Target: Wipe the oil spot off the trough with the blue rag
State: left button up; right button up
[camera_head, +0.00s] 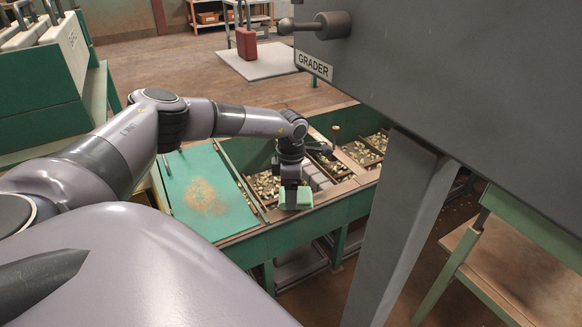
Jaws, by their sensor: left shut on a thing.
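My left gripper (291,190) reaches down at the near edge of the green trough (335,214). It is shut on a pale green, folded-looking piece (297,199), which rests on or just above the trough's near rim. The piece looks green, not blue; no clearly blue rag shows. The trough has compartments with nuts (266,184) in them. A brownish stain (203,196) marks the flat green panel left of the compartments; I cannot tell whether it is oil. No other spot is clear, and the gripper and piece hide part of the rim. My right gripper is not in view.
The large grey grader (470,70) overhangs the right side, and its grey leg (401,225) stands in front of the trough. A green stand (500,255) is at lower right. A green machine (45,90) stands at left. Open wooden floor (170,70) lies behind.

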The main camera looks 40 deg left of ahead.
pick_arm(q)
jog(key=shift+f+b, duration=0.5)
jog(key=shift+f, duration=0.45)
